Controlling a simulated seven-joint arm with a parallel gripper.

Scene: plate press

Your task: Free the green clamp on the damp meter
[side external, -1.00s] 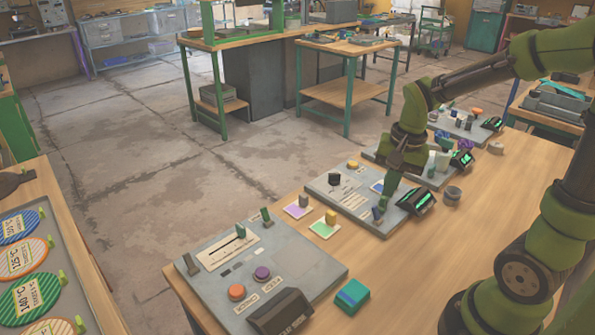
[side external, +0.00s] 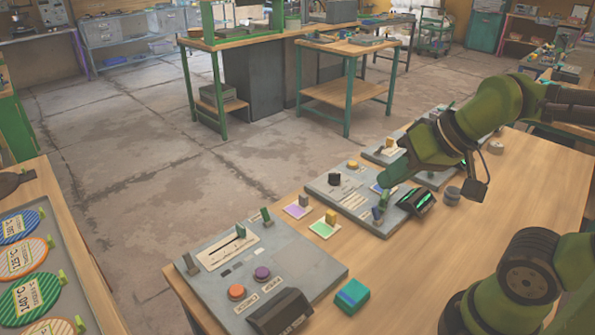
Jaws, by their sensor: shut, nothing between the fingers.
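The middle grey panel (side external: 340,205) has a lit green display (side external: 416,201) on its right side; its lettering is too small to read, so I cannot confirm it is the damp meter. A small upright green piece (side external: 384,200), which looks like the green clamp, stands on this panel beside a blue piece (side external: 377,215). My gripper (side external: 384,181) is shut and empty, slanting down from the right, just above the green piece. I cannot tell whether they touch. The arm hides part of the panel's far side and the panels behind.
A nearer panel (side external: 215,300) has an orange knob (side external: 236,291), a purple knob (side external: 262,273) and a dark display. A teal block (side external: 352,295) lies beside it. Purple and green cards with small blocks lie between the panels.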

